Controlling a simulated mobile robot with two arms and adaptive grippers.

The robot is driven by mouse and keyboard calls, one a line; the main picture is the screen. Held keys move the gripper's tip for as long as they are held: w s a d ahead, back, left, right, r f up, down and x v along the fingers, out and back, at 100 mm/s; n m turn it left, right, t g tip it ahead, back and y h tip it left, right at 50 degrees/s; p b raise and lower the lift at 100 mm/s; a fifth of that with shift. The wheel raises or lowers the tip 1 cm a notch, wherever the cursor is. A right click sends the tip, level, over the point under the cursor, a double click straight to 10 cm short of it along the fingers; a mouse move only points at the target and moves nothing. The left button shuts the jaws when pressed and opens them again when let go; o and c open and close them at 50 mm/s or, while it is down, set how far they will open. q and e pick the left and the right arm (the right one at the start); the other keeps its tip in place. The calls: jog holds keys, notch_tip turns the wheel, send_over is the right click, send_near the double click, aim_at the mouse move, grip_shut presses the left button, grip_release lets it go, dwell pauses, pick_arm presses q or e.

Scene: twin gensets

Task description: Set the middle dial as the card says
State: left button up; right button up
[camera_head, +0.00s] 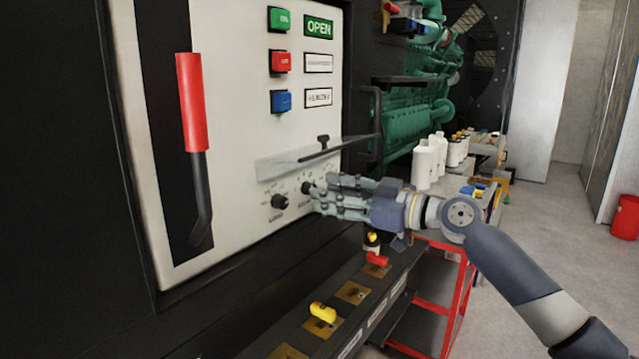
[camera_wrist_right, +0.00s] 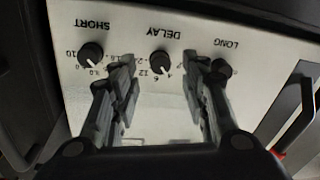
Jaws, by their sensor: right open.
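The middle dial, a black knob marked DELAY, shows in the right wrist view (camera_wrist_right: 160,62) with SHORT's dial (camera_wrist_right: 90,54) on its left and LONG's dial (camera_wrist_right: 221,68) on its right, partly hidden by a finger. Its printed numbers are small; I cannot read the setting surely. My right gripper (camera_wrist_right: 160,78) is open, its fingertips to either side of the middle dial, not visibly touching it. In the head view my right gripper (camera_head: 318,193) reaches the panel from the right, close to the middle dial (camera_head: 307,187). I cannot make out a card with a setting. My left gripper is not in view.
A clear cover (camera_head: 285,165) with a dark handle juts out above the dials. A red-handled lever (camera_head: 192,105) and several buttons are on the panel (camera_head: 235,120). Below is a ledge with a yellow knob (camera_head: 323,312). A red cart with white bottles (camera_head: 426,163) stands behind my arm.

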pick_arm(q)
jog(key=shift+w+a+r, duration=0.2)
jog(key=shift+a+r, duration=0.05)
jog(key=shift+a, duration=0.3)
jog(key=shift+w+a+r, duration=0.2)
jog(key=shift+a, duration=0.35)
pick_arm(e)
jog(key=shift+x, duration=1.4)
grip_shut()
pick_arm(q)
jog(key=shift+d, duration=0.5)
